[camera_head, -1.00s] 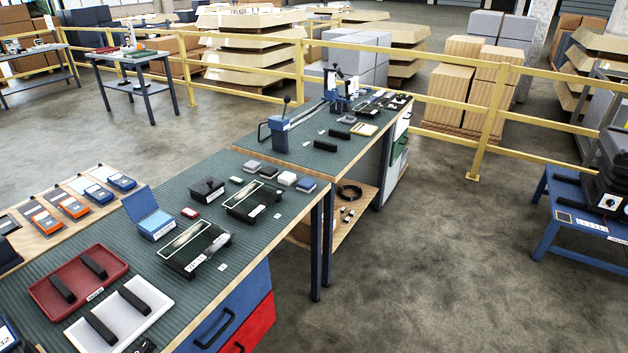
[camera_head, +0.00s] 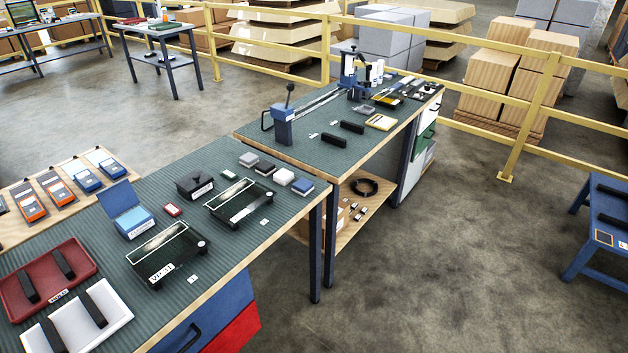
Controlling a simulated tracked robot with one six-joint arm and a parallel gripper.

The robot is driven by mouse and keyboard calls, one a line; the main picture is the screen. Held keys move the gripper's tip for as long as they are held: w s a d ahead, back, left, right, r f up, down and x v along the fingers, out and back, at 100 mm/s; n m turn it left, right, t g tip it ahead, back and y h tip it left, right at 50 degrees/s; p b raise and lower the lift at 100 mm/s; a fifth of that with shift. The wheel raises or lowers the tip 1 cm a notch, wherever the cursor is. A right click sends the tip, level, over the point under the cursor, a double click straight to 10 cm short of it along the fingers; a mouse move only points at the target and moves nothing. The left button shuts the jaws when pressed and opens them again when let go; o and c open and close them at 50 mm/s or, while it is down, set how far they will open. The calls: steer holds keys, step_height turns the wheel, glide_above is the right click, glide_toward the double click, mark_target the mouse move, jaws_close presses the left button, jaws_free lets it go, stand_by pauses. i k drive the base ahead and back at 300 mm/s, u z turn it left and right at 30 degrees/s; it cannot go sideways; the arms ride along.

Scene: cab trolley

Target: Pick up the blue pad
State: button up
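A small block with blue sides and a dark grey top, which looks like the blue pad (camera_head: 302,187), lies at the right end of a row of small pads. The row sits near the far right corner of the ribbed green near bench (camera_head: 215,258). My gripper is not in view.
Two black clear-topped trays (camera_head: 168,255) and (camera_head: 240,203), an open blue box (camera_head: 130,212) and a black lidded box (camera_head: 194,184) stand left of the pads. Red (camera_head: 20,312) and white trays (camera_head: 120,305) lie nearer. Open floor (camera_head: 410,285) lies right of the bench.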

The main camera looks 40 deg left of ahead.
mark_target(304, 186)
steer(key=i, duration=1.85)
steer(key=u, duration=3.45)
